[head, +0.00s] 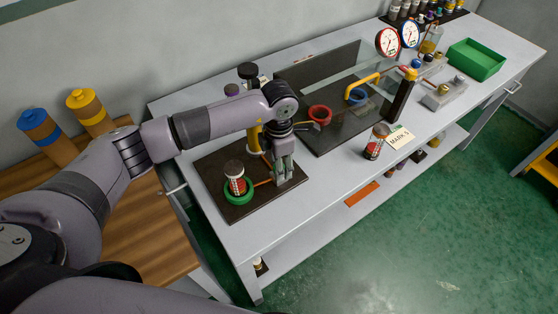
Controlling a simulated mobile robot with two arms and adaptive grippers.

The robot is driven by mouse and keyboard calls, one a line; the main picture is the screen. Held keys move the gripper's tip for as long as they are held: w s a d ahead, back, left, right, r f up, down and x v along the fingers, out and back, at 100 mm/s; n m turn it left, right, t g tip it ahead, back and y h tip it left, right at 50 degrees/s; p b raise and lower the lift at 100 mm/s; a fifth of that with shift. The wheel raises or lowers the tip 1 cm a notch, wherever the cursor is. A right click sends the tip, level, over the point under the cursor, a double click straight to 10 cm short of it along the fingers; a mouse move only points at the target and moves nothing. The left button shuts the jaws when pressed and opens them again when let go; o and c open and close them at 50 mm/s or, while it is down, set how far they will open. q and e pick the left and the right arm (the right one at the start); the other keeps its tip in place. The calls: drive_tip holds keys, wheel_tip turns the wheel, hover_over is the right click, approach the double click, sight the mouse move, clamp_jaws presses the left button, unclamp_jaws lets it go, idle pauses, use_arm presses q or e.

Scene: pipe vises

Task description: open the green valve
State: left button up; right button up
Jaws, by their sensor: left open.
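The green valve (240,201) is a round green handwheel on a dark base plate at the near left end of the bench. A small jar with red and white on it (236,178) stands at the wheel and hides part of its ring. An orange rod (264,183) runs from beside the wheel toward my left gripper. My left gripper (285,176) is open and points down over the plate, a short way right of the green wheel. I see nothing between its fingers. My right gripper is not in view.
A red wheel (319,115) and a blue wheel (357,96) sit on the plate behind, near a clear panel. A similar jar (376,141) stands beside a label card (399,138). A green tray (476,60) lies far right. The bench front is mostly clear.

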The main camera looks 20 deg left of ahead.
use_arm(q)
drive_tip(key=c, duration=0.5)
clamp_jaws()
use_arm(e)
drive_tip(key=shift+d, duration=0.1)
